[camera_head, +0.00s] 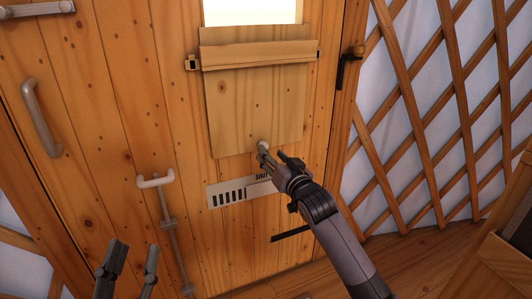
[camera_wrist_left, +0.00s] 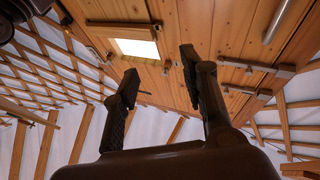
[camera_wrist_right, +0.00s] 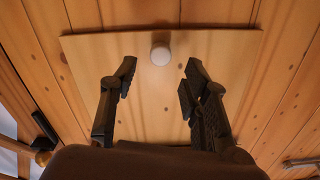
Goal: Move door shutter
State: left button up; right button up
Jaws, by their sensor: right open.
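The door shutter (camera_head: 255,105) is a flat wooden panel on the plank door, below a bright window opening (camera_head: 252,11). A small pale round knob (camera_head: 263,146) sits near its lower edge. My right gripper (camera_head: 268,158) is open and empty, close by the knob. In the right wrist view the shutter (camera_wrist_right: 150,105) fills the middle, and the knob (camera_wrist_right: 160,55) shows just beyond and between the spread fingertips (camera_wrist_right: 155,72); I cannot tell whether they touch it. My left gripper (camera_head: 133,255) is open and empty, low at the left, away from the shutter.
A wooden crossbar (camera_head: 258,54) spans the shutter's upper part. A slotted plate (camera_head: 227,193) with partly hidden lettering is below the shutter. A pale handle with a rod (camera_head: 156,182) and a grey pull handle (camera_head: 40,117) are at the left. A lattice wall (camera_head: 432,110) stands right.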

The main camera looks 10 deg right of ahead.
pick_arm(q)
jog(key=s+r+t+h+b, duration=0.1)
jog(key=s+r+t, duration=0.3)
jog(key=r, duration=0.1)
jog(key=shift+a, duration=0.15)
pick_arm(e)
jog(key=shift+w+a, duration=0.25)
jog(key=shift+w, duration=1)
jog(key=shift+w+a, duration=0.25)
jog(key=shift+w, duration=0.95)
pick_arm(q)
jog(key=shift+r, duration=0.1)
pick_arm(e)
jog(key=shift+c, duration=0.3)
grip_shut()
